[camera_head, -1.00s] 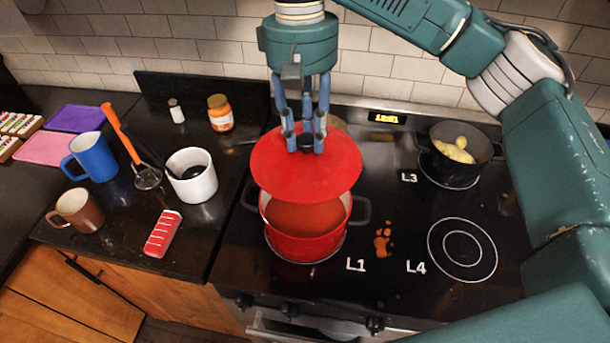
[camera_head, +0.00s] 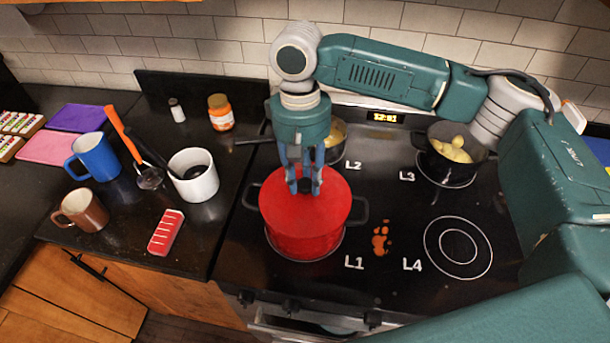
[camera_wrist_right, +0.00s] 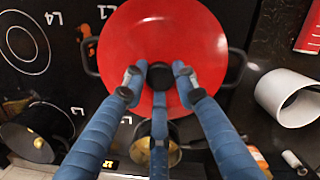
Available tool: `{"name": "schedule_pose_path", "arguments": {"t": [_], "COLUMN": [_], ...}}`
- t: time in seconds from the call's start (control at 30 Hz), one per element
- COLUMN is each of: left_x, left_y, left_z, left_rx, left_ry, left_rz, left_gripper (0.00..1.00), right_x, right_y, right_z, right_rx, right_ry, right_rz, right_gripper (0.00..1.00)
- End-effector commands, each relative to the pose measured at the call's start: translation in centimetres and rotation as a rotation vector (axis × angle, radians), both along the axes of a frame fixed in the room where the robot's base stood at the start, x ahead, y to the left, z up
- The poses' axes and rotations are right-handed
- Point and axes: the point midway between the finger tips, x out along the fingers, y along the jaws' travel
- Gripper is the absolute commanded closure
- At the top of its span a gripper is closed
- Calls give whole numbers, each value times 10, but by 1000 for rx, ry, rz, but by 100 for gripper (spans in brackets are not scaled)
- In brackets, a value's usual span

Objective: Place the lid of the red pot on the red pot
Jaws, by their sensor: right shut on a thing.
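The red pot (camera_head: 304,240) with dark side handles stands on the hob at the front left burner, marked L1. Its red lid (camera_head: 330,198) lies over the pot's opening, and no gap between them can be made out in the head view. My right gripper (camera_head: 304,188) points down over the lid, shut on the lid's dark knob. The right wrist view shows the fingers (camera_wrist_right: 165,80) around the knob, with the lid (camera_wrist_right: 160,30) covering the pot's opening and a pot handle (camera_wrist_right: 88,55) beyond its edge. My left gripper is not in view.
A dark pot with yellow food (camera_head: 455,155) stands at L3, and another pan (camera_head: 336,135) at L2, behind the red pot. Burner L4 (camera_head: 458,247) is empty. A white mug (camera_head: 194,175), blue mug (camera_head: 95,157) and brown mug (camera_head: 82,210) stand on the left counter.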

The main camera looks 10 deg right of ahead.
Motion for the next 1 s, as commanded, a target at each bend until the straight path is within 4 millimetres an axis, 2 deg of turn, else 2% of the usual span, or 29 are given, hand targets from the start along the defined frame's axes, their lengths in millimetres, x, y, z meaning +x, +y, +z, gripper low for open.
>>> {"name": "schedule_pose_path", "arguments": {"t": [0.23,0.27,0.33,0.37,0.73,0.87,1.0], "left_x": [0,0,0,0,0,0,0], "left_y": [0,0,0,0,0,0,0], "left_z": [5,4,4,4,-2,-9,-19], "left_rx": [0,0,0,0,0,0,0], "left_ry": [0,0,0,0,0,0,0], "left_rz": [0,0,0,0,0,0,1], "left_gripper": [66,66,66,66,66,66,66], "right_x": [0,0,0,0,1,3,7], "right_y": [0,0,0,0,0,1,2], "right_z": [-4,-5,-5,-5,-1,17,47], "right_rx": [0,-1,-1,-1,0,1,3], "right_ry": [0,0,-1,-1,-2,-3,-5], "right_rz": [0,-1,0,0,0,-1,0], "right_gripper": [100,70,56,53,53,53,53]}}
